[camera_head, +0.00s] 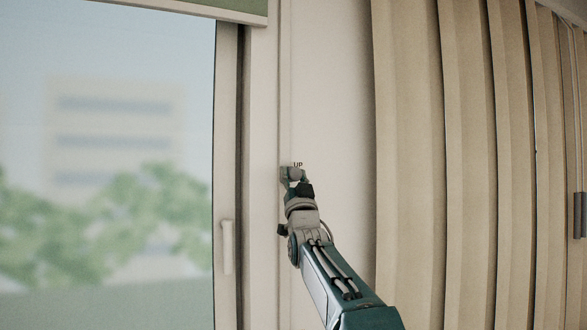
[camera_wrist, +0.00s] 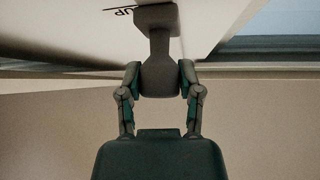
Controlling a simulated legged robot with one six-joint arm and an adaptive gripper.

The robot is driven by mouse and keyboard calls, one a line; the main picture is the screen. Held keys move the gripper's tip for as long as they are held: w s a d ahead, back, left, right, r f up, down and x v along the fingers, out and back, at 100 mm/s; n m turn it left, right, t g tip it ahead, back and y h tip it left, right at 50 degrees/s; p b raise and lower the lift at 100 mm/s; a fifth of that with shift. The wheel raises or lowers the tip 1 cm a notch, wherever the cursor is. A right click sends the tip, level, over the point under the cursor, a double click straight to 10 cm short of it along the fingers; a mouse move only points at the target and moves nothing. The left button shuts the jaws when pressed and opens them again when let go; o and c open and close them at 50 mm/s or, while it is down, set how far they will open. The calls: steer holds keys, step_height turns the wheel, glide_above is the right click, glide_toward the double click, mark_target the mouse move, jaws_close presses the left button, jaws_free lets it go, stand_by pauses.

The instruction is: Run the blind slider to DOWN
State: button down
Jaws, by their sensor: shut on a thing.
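The blind slider's grey knob (camera_wrist: 158,70) juts from the wall in the wrist view, with a flared stem at its base. My gripper (camera_wrist: 160,82) is shut on it, one finger on each side. In the head view my gripper (camera_head: 294,177) is at the wall strip beside the window, just under the printed UP label (camera_head: 297,164). The UP label (camera_wrist: 131,11) also shows upside down in the wrist view, next to the stem. The green blind (camera_head: 235,8) hangs only at the top of the window. No DOWN label shows.
The window (camera_head: 110,130) with its white handle (camera_head: 227,246) is to the left. Beige curtains (camera_head: 415,150) hang to the right of the wall panel (camera_head: 333,110). The wall panel between them is bare apart from the slider.

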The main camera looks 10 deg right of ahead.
step_height(320, 180, down, 43)
steer(key=shift+f, duration=0.15)
steer(key=shift+c, duration=1.3)
jaws_free()
steer(key=v, duration=1.2)
steer(key=shift+w, duration=0.1)
